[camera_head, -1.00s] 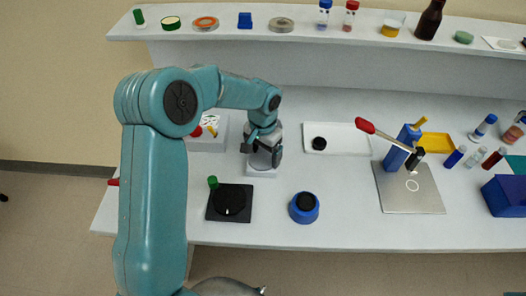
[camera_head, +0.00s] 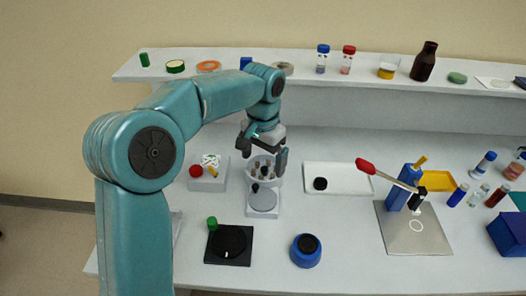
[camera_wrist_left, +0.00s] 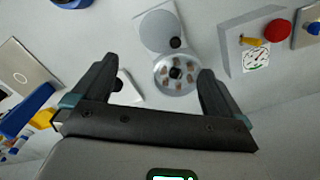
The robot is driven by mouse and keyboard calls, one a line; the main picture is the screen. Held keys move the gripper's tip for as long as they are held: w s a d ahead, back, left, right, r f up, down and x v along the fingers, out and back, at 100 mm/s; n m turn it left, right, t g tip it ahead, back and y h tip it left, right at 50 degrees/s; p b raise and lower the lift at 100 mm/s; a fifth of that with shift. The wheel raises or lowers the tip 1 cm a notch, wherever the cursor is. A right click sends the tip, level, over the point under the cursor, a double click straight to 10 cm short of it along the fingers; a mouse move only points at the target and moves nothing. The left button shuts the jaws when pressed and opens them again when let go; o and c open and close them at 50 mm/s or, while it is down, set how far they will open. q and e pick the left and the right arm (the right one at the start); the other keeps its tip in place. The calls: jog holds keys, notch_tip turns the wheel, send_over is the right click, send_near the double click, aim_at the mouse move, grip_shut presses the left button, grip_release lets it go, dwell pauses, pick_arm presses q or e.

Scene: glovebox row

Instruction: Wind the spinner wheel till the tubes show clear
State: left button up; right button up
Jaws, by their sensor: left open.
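The spinner (camera_head: 264,209) is a pale unit near the middle of the bench. Its round bowl (camera_head: 251,170) is uncovered, with several small brownish tubes around a dark hub, clearest in the left wrist view (camera_wrist_left: 175,75). A grey disc (camera_head: 263,199) with a black knob lies on its front part. My left gripper (camera_head: 263,153) is open and empty, with its fingers pointing down over the bowl. In the left wrist view the bowl shows between the fingers (camera_wrist_left: 157,68), nearer the right one; I cannot see any contact. My right gripper is not in view.
A grey box (camera_head: 207,183) with a red button and yellow lever stands left of the spinner. A black dial plate (camera_head: 229,246) with a green knob and a blue round pot (camera_head: 306,252) stand in front. A white tray (camera_head: 345,170) lies right.

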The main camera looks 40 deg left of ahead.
aim_at(263, 198)
pick_arm(q)
notch_tip(263, 198, up, 2)
jog(key=shift+r, duration=0.1)
notch_tip(263, 198, down, 16)
jog(key=n, duration=0.2)
jog(key=n+b, duration=0.1)
jog(key=n, duration=0.4)
jog(key=shift+f+b, duration=0.25)
jog(key=shift+b, duration=0.05)
